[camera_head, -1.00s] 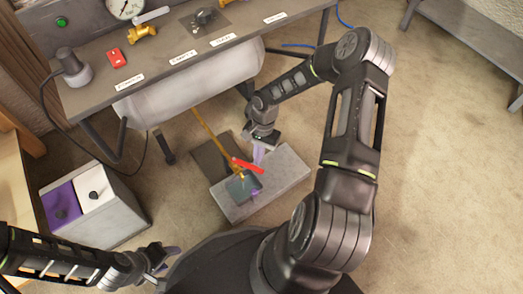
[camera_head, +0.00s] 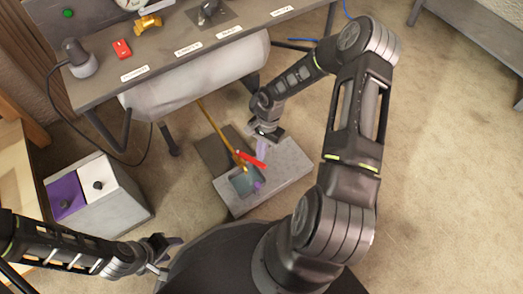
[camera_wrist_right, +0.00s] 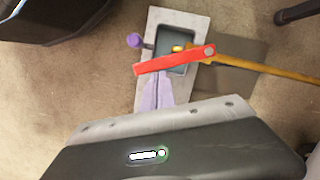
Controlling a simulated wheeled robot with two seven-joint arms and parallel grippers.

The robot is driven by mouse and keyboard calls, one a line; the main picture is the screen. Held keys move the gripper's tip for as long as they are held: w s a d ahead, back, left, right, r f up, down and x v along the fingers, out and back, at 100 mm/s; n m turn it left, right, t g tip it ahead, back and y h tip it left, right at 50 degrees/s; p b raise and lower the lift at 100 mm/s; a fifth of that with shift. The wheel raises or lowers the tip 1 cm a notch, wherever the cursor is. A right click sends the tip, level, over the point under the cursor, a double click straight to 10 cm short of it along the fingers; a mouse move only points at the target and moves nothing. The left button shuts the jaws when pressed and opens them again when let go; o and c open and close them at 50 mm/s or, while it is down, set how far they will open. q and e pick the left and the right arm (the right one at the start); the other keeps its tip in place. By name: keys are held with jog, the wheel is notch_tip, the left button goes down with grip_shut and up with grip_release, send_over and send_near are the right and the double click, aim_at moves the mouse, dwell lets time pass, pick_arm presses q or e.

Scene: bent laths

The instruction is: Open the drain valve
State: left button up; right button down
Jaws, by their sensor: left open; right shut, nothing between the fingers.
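The drain valve's red lever (camera_head: 252,159) lies across the end of a brass pipe (camera_head: 218,131) that runs down from under the tank (camera_head: 195,80). The lever also shows in the right wrist view (camera_wrist_right: 172,61). My right gripper (camera_head: 261,148) is shut and empty, with its purple fingers pointing down beside the lever. In the right wrist view its fingertips (camera_wrist_right: 157,78) are close to the lever's underside in the picture; whether they touch it I cannot tell. My left gripper (camera_head: 168,254) is open and empty, low at the left, far from the valve.
A grey slab (camera_head: 285,172) with a dark recess (camera_wrist_right: 175,62) sits on the floor below the valve. A purple knob (camera_wrist_right: 134,40) stands at its side. A box with purple and white panels (camera_head: 105,205) stands at left. Carpet to the right is free.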

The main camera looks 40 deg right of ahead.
aim_at(257, 164)
jog(key=shift+s+a+m+t+p, duration=0.25)
jog(key=shift+a+m, duration=0.25)
jog(key=shift+m, duration=0.35)
jog(key=shift+s+a+m+t, duration=0.15)
jog(key=shift+s+a+m, duration=0.35)
jog(key=shift+m, duration=0.3)
jog(key=shift+s+a+m+t+p, duration=0.2)
jog(key=shift+a+m, duration=0.35)
jog(key=shift+m, duration=0.3)
jog(key=shift+w, duration=0.1)
jog(key=shift+w+d, duration=0.5)
jog(key=shift+w, duration=0.05)
